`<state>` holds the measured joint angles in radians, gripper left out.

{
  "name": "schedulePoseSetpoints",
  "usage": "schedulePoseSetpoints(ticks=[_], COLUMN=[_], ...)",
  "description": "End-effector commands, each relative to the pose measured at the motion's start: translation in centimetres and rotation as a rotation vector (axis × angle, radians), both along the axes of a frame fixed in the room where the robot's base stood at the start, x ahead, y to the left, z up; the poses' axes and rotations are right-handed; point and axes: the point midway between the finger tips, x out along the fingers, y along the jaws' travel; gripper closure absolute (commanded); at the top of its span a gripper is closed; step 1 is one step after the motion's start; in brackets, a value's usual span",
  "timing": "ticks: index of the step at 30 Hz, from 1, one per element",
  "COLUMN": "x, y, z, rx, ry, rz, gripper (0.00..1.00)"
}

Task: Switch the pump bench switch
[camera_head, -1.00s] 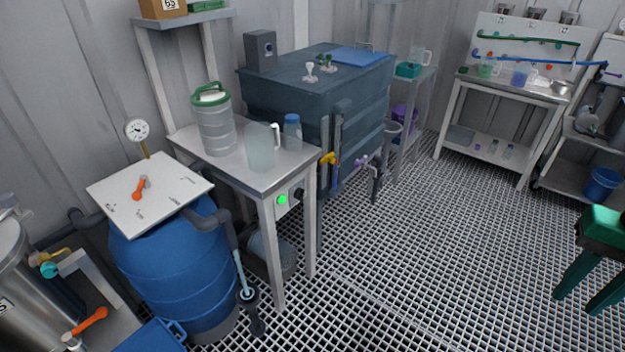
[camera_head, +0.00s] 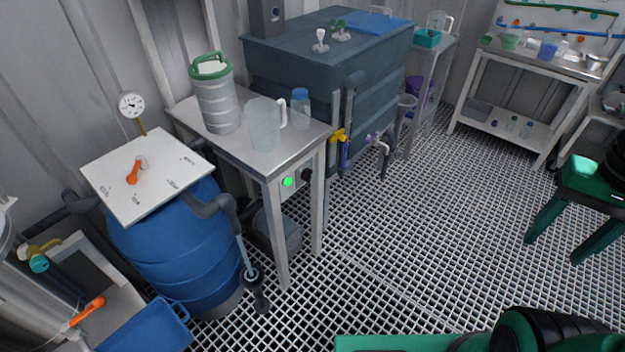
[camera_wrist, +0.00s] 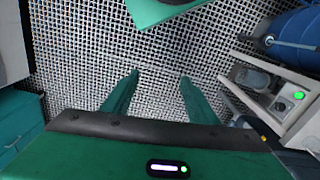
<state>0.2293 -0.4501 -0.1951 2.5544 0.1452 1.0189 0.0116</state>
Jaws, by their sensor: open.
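The pump bench (camera_head: 262,168) is a pale table left of centre in the head view. A grey pump (camera_head: 280,232) sits under the bench. My gripper (camera_head: 553,248), green with two fingers, is at the right of the head view, well apart from the bench. In the wrist view its fingers (camera_wrist: 158,76) are apart, with nothing between them.
A blue barrel (camera_head: 185,250) with a white lid stands left of the bench. A pitcher (camera_head: 265,125) and a green-lidded canister (camera_head: 215,100) stand on the bench. A dark tank (camera_head: 300,70) with yellow and purple valves is behind. The grating floor (camera_head: 420,220) in front is open.

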Motion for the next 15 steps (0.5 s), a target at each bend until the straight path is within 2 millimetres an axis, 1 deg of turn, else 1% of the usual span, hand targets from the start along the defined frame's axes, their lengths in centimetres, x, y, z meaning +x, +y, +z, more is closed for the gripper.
schedulePoseSetpoints(ticks=[5, 6, 8, 9, 11, 15], x=[5.1, 6.3, 8.2, 9.4, 11.1, 14.9], y=[0.6, 0.9, 1.5, 1.9, 2.7, 5.0], z=[-2.4, -3.1, -4.2, -5.1, -6.4, -9.8], rx=[0.014, 0.023, 0.040, 0.054, 0.078, 0.151], ry=[0.012, 0.011, 0.010, 0.007, 0.004, -0.002], rz=[0.034, 0.043, 0.056, 0.062, 0.071, 0.085], gripper=[0.47, 0.47, 0.47, 0.47, 0.47, 0.47])
